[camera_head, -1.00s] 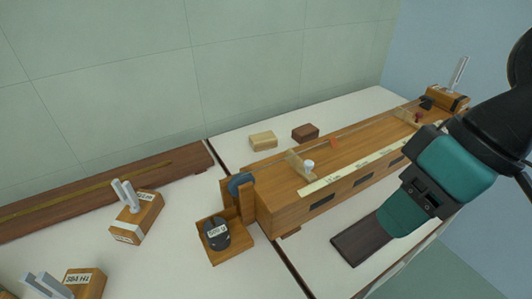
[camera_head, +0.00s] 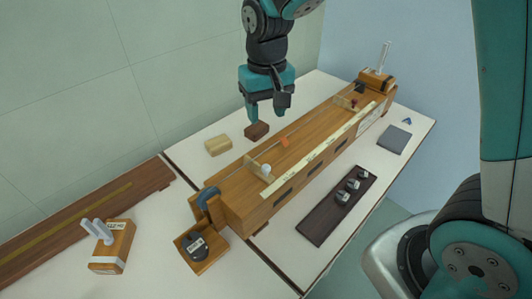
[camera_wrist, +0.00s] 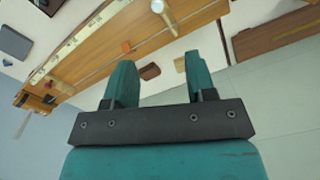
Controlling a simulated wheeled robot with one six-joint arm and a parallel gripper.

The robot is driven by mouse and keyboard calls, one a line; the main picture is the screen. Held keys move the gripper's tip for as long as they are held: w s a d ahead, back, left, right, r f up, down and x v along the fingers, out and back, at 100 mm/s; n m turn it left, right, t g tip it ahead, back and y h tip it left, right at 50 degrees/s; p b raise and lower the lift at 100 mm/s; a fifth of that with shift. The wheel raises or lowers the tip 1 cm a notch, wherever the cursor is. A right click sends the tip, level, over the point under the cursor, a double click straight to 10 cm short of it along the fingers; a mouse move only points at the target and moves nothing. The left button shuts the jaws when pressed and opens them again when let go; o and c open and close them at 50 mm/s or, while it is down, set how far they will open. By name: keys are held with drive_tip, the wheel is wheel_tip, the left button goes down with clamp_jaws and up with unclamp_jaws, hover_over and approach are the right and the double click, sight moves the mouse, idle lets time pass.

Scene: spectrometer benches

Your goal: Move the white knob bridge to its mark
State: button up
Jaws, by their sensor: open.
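The white knob bridge (camera_head: 257,168) stands across the near left part of the long wooden sonometer box (camera_head: 236,207), its round white knob facing the scale strip. In the wrist view the white knob (camera_wrist: 157,6) shows at the top edge. A second bridge with a dark red knob (camera_head: 348,102) stands near the far end, and a small orange piece (camera_head: 284,142) sits between them. My gripper (camera_head: 266,113) is open and empty, above the back side of the box, beyond the orange piece. I cannot make out which mark on the scale is meant.
A dark brown block (camera_head: 257,131) and a pale block (camera_head: 218,145) lie behind the box. A dark tray with several weights (camera_head: 322,222) and a grey pad (camera_head: 394,139) lie in front. A tuning fork block (camera_head: 112,247) stands on the left bench.

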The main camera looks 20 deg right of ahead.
sight(265, 167)
drive_tip(key=f, duration=0.6)
drive_tip(key=f+p, duration=0.1)
drive_tip(key=f, duration=1)
drive_tip(key=shift+w+d+f+p, duration=0.15)
drive_tip(key=shift+w+f+p, duration=0.15)
drive_tip(key=shift+w+f, duration=0.05)
drive_tip(key=shift+c, duration=0.5)
clamp_jaws()
